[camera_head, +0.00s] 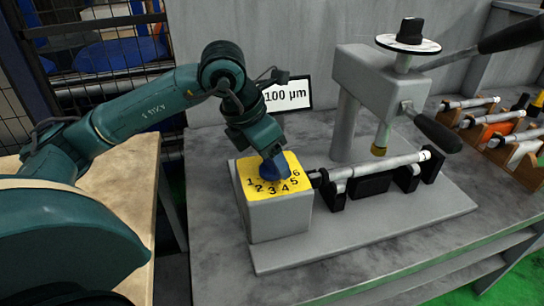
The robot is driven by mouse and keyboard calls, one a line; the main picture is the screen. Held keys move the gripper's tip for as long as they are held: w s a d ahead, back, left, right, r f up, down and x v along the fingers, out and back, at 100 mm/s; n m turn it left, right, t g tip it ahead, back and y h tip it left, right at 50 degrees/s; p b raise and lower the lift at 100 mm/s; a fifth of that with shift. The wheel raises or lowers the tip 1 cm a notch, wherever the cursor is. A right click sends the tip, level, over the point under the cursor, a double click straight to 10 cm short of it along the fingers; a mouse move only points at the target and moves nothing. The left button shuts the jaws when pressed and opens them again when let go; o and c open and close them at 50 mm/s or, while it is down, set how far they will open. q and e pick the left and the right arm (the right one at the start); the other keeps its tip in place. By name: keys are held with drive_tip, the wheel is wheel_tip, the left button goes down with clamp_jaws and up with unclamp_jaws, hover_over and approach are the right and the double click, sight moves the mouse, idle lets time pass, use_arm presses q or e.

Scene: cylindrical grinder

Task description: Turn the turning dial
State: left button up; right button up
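A blue dial (275,168) sits on a yellow plate (257,171) printed with black numbers, on top of a grey block (279,219). My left gripper (269,153) points down directly over the blue dial and appears to touch it. Its fingers are hidden or too small to make out, so I cannot tell whether they are closed on the dial. A second, black knob (411,30) stands on a white marked disc on top of the grinder head (372,78). My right gripper is not in view.
A metal shaft (381,165) lies in black supports right of the dial block. A "100 µm" sign (287,95) stands behind my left gripper. Shafts in orange-brown holders (492,130) stand at far right. The front of the grey base plate (350,247) is clear.

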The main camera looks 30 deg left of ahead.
use_arm(q)
drive_tip(key=p+v, duration=0.1)
drive_tip(key=v, duration=1.1)
